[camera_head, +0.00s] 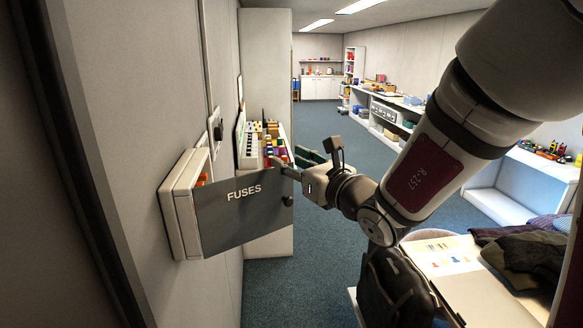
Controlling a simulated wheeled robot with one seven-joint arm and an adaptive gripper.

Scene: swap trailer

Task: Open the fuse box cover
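The fuse box (181,206) is a pale box on the left wall. Its dark grey cover (240,222), lettered FUSES, stands out from the wall at a wide angle, with its hinge side at the box. A small dark knob (288,201) sits near the cover's free edge. Orange parts show in the gap above the cover; most of the inside is hidden behind it. My gripper (305,153) is at the upper free corner of the cover, its fingers spread apart. One finger overlaps the cover's top edge; I cannot tell if it touches.
A wall shelf of colourful small items (265,140) is just behind the cover. A tall pale cabinet (268,60) stands beyond. A table (480,293) with papers, a dark backpack (393,290) and clothes are at lower right. Blue carpet (330,100) is clear down the aisle.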

